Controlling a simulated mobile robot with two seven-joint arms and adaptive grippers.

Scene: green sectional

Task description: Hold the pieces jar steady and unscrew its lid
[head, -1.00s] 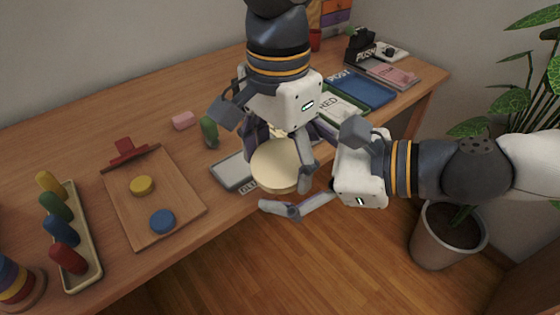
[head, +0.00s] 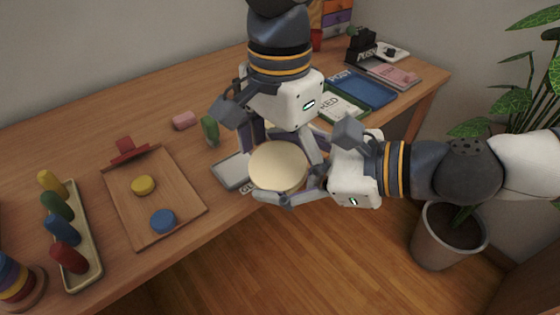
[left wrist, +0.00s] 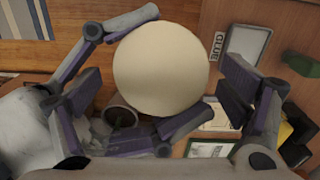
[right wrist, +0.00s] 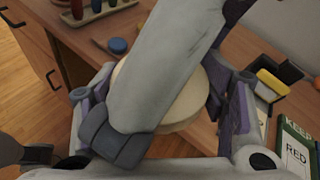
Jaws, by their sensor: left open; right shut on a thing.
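The jar's round cream lid (head: 278,166) faces up near the desk's front edge. It also fills the middle of the left wrist view (left wrist: 160,62), and its pale side shows in the right wrist view (right wrist: 178,118). The jar body is mostly hidden beneath it. My left gripper (left wrist: 160,88) is above the lid, open, with its fingers spread to either side and a gap on each side. My right gripper (right wrist: 170,88) comes in from the right, its fingers shut around the jar from the side. One of my left gripper's links covers part of the right wrist view.
A tray labelled GLUE (head: 231,171) lies beside the jar. A wooden clipboard (head: 115,200) with yellow and blue discs and a peg rack (head: 88,262) are on the left. Green and blue trays (head: 362,88) are behind, right. A potted plant (head: 447,235) stands right, on the floor.

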